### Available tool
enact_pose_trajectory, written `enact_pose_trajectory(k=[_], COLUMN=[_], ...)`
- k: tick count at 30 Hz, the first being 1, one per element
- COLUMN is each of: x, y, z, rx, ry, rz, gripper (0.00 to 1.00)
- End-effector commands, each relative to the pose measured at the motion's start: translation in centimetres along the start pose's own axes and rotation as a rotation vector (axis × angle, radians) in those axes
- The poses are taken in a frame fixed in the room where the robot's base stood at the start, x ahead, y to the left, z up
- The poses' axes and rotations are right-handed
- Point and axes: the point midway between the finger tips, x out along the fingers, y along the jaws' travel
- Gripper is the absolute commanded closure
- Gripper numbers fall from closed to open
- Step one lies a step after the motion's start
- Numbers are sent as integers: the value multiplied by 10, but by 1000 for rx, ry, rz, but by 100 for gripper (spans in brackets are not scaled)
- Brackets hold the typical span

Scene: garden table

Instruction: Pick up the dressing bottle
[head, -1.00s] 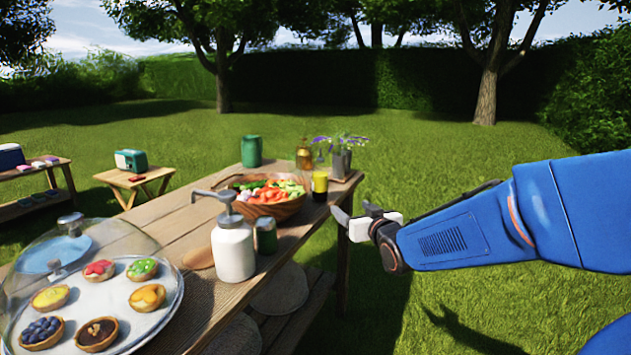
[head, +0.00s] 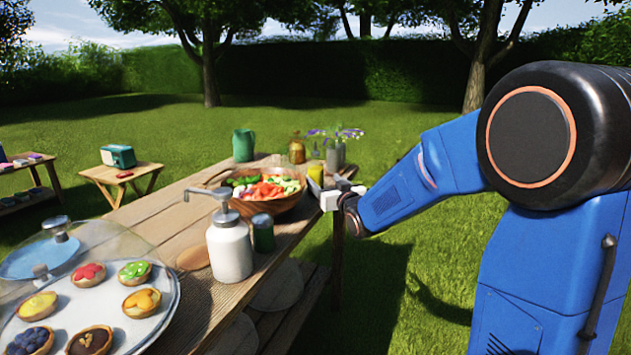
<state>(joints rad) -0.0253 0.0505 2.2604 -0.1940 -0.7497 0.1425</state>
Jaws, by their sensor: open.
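A small yellow bottle (head: 316,173), which looks like the dressing bottle, stands near the far right end of the wooden table (head: 165,218). It is just right of the salad bowl (head: 270,204), and its lower part is hidden by my gripper. My gripper (head: 318,186) is open at the table's right edge, with its fingers pointing left at the bottle. I cannot tell whether the fingers are around the bottle or only in front of it. No contact can be made out.
A white pump bottle (head: 230,250) and a dark green jar (head: 263,232) stand nearer on the table. An amber bottle (head: 297,150), a grey flower vase (head: 335,157) and a green jug (head: 243,145) stand behind. A glass-domed tart tray (head: 165,318) is front left.

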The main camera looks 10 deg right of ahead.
Motion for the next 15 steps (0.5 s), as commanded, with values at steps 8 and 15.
enact_pose_trajectory(k=[8,15], x=[19,48], y=[-1,-7], z=[0,-1], rx=[0,0], ry=[0,0], rz=[0,-1], gripper=[34,34])
